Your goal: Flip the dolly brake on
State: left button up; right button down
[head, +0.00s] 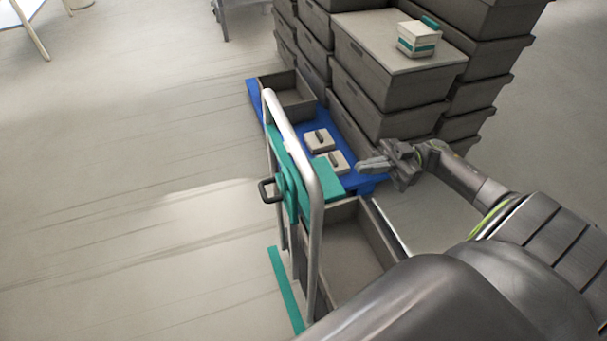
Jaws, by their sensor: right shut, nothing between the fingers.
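A blue dolly (318,122) stands on the floor in the middle, with tall stacks of dark grey crates (380,75) beside and behind it. A small blue part (369,186) sticks out at its near right corner; I cannot tell whether this is the brake or how it is set. My right gripper (362,165) reaches in from the right. It is shut and empty, its tips pointing left, just above the dolly's near right end in the picture. I cannot tell whether it touches anything. My left gripper is out of view.
A cart with a silver tube handle (313,170), a teal panel (286,175) and a black grip (268,190) stands close in front. The floor to the left is clear.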

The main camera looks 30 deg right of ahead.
jog(key=p+x, duration=0.5)
jog(key=x, duration=0.7)
jog(key=shift+w+a+r, duration=0.1)
jog(key=shift+a+r, duration=0.1)
jog(key=shift+r, duration=0.05)
jog(key=shift+p+x, duration=0.45)
jog(key=shift+x, duration=0.3)
jog(key=shift+f, duration=0.15)
